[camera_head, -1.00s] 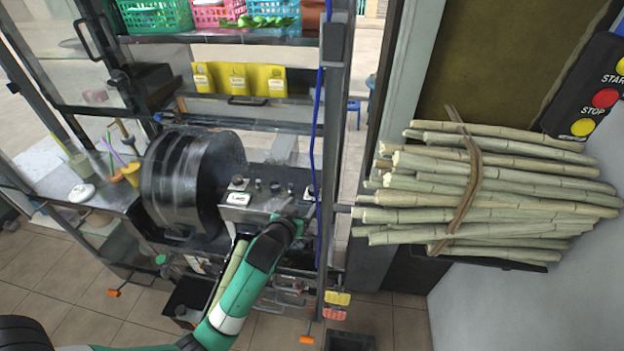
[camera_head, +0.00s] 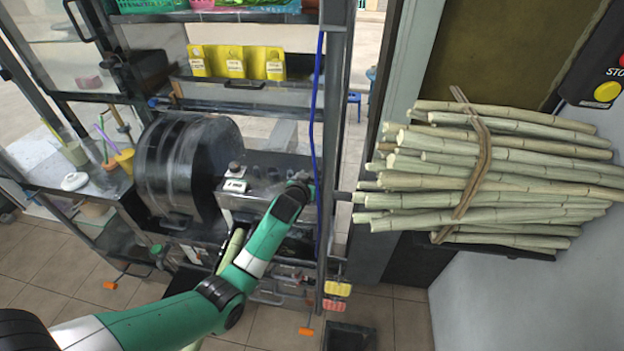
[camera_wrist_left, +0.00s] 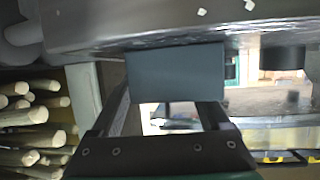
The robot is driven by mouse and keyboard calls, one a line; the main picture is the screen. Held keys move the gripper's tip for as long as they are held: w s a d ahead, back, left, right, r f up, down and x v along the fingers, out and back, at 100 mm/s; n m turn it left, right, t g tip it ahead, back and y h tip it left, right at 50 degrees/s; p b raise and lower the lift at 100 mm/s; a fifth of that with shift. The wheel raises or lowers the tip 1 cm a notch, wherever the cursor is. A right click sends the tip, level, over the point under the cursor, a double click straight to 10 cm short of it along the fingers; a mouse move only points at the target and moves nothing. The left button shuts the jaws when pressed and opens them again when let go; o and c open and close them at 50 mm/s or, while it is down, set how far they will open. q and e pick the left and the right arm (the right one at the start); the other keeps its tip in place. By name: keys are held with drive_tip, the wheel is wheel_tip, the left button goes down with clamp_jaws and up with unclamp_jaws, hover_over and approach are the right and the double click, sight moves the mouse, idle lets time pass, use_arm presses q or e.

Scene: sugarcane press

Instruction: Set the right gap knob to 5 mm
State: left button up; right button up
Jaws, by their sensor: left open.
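My left arm reaches in from the left in the head view, and its gripper (camera_head: 303,181) is at the right end of the press's control panel (camera_head: 243,202). In the left wrist view the open fingers (camera_wrist_left: 168,112) point toward a blue-grey block (camera_wrist_left: 175,72) that sticks out from a grey surface. The block appears to sit between or just beyond the fingertips; contact cannot be told. It may be the right gap knob, but no scale or pointer is readable. In the head view that end of the panel is hidden behind the gripper. My right gripper is not in view.
A dark press drum (camera_head: 180,165) stands left of the panel. Small dark knobs (camera_head: 273,174) and a small display (camera_head: 235,186) are on the panel. A metal post with a blue cable (camera_head: 312,120) is close right of the gripper. Bundled cane (camera_head: 500,170) lies further right.

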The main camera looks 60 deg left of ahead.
use_arm(q)
clamp_jaws()
drive_tip(key=shift+s+a+r+m+t+h+p, duration=0.15)
drive_tip(key=shift+m+t+h+p, duration=0.3)
drive_tip(key=shift+p, duration=0.5)
drive_tip(key=shift+m+h, duration=0.25)
drive_tip(key=shift+h, duration=0.1)
drive_tip(key=shift+m+t, duration=0.3)
drive_tip(key=shift+t, duration=0.15)
drive_tip(key=shift+a+f+m+h, duration=0.1)
drive_tip(key=shift+f+m+h, duration=0.1)
drive_tip(key=shift+m+h, duration=0.25)
drive_tip(key=m+h+b, duration=0.1)
drive_tip(key=b, duration=0.1)
drive_tip(key=m+t+h+b, duration=0.1)
drive_tip(key=b, duration=0.1)
drive_tip(key=shift+a+f+h, duration=0.1)
drive_tip(key=shift+f+h, duration=0.1)
drive_tip(key=shift+h, duration=0.05)
drive_tip(key=shift+r+m+t+h+b, duration=0.2)
drive_tip(key=shift+m+t+h+b, duration=0.1)
drive_tip(key=shift+m+h+b, duration=0.4)
